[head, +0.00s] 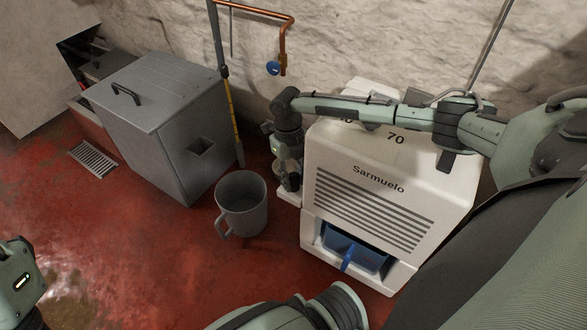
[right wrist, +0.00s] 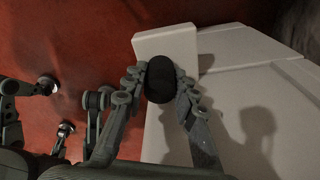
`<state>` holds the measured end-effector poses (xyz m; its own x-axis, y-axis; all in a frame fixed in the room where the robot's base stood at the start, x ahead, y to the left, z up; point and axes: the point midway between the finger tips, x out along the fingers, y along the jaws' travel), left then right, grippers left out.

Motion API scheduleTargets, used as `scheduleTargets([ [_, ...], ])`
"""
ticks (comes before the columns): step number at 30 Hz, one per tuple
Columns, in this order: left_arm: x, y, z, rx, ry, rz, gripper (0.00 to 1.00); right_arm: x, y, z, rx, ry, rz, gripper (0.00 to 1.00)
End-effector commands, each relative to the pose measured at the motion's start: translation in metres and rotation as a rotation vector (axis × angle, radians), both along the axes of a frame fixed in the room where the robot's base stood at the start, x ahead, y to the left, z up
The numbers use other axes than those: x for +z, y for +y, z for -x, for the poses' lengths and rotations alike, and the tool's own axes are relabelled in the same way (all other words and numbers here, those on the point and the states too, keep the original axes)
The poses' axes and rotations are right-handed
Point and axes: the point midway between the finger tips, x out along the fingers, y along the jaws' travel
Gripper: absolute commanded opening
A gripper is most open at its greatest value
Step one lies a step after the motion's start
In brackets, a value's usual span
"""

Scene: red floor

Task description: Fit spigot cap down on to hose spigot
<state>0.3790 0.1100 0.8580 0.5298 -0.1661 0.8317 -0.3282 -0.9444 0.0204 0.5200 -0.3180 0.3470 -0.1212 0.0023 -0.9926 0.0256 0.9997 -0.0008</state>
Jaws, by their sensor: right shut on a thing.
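My right gripper (head: 289,184) hangs down at the left side of the white Sarmuelo unit, over its low white ledge. In the right wrist view my right gripper (right wrist: 158,92) is shut on the black, rounded spigot cap (right wrist: 159,80), with a finger on either side. The cap shows over the white ledge in that view; whether it touches anything below cannot be told. I cannot make out the hose spigot; the cap and fingers may hide it. Part of my left arm shows at the lower left of the head view, but its fingertips do not.
The white Sarmuelo unit (head: 372,190) has a blue tray (head: 352,254) in its lower front. A grey lidded box (head: 160,120) stands farther left. A copper pipe (head: 262,16) with a blue handle (head: 272,68) runs along the wall.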

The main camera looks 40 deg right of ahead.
Motion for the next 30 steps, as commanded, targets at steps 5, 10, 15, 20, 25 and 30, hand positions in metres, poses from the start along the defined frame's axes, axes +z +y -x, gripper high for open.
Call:
scheduleTargets([
  [5, -0.003, 0.0, 0.0, 0.0, 0.0, 0.0, 0.3, -0.005, 0.0, 0.0, 0.0, 0.0, 0.0, 0.08],
  [10, -0.003, 0.0, 0.0, 0.0, 0.0, 0.0, 0.3, -0.007, 0.0, 0.0, 0.0, -0.001, 0.0, 0.32],
  [15, -0.004, 0.0, 0.0, 0.0, 0.0, 0.0, 0.3, -0.007, 0.0, 0.0, 0.0, 0.0, 0.0, 0.51],
  [20, -0.004, 0.0, 0.0, 0.0, 0.0, 0.0, 0.3, -0.007, 0.0, 0.0, 0.0, 0.0, 0.0, 0.51],
  [25, -0.004, 0.0, 0.0, 0.0, 0.0, 0.0, 0.3, -0.004, 0.0, -0.001, 0.0, -0.001, 0.0, 0.51],
  [30, -0.003, 0.0, 0.0, 0.0, 0.0, 0.0, 0.3, 0.019, 0.0, -0.004, 0.001, -0.004, 0.0, 0.51],
])
